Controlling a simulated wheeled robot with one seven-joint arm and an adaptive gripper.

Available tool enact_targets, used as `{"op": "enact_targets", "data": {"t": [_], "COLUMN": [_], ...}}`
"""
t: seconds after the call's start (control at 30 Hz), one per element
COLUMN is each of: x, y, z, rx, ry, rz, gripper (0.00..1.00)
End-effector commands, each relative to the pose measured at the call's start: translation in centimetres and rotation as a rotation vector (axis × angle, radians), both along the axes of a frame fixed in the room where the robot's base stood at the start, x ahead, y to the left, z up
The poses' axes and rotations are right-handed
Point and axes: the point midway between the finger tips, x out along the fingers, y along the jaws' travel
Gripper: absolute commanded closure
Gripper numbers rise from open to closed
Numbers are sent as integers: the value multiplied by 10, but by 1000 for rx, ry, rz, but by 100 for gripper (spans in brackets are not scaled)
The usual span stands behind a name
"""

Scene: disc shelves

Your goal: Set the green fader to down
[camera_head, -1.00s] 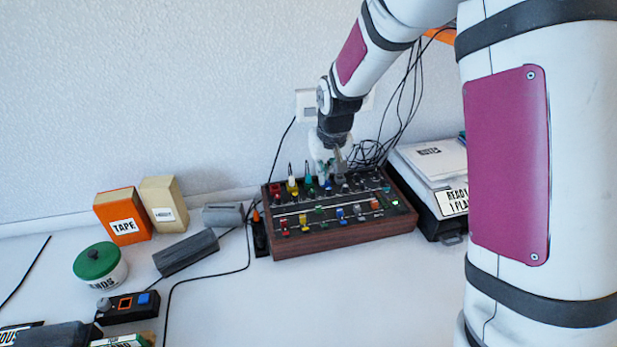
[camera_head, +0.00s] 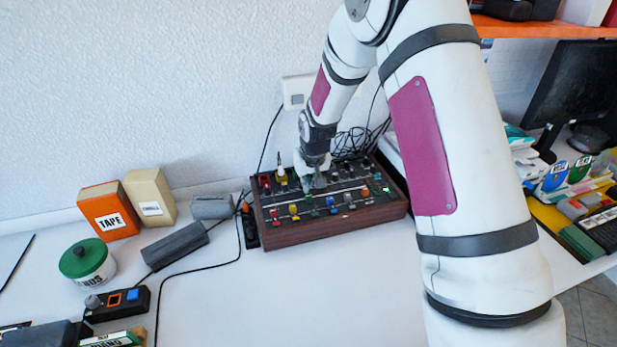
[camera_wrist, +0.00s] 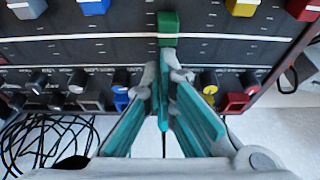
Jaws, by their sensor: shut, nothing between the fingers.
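The mixer (camera_head: 336,226) is a dark panel in a wooden case, at the middle of the head view. The green fader (camera_wrist: 168,26) has a block-shaped cap at the top middle of the wrist view. It sits nearer the panel's wall side than the neighbouring faders; in the head view its small cap (camera_head: 309,200) is just in front of my gripper. My gripper (camera_head: 318,184) points down over the panel. In the wrist view its fingertips (camera_wrist: 164,60) are shut and empty, close on the wall side of the green cap. I cannot tell whether they touch it.
Blue (camera_wrist: 94,6), yellow (camera_wrist: 243,7) and red (camera_wrist: 303,9) fader caps flank the green one. Several knobs stand in a row beside my fingers. Black cables (camera_head: 352,143) lie behind the mixer. The white table in front is clear.

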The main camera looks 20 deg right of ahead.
Motion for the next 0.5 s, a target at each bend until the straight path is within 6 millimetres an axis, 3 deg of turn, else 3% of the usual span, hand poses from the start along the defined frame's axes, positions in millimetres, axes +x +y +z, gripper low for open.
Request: {"op": "enact_targets", "data": {"t": [0.37, 0.5], "x": [-1, -16], "y": [0, 0], "z": [-1, 0], "rx": [0, 0], "ry": [0, 2], "rz": [0, 0], "gripper": [100, 100]}}
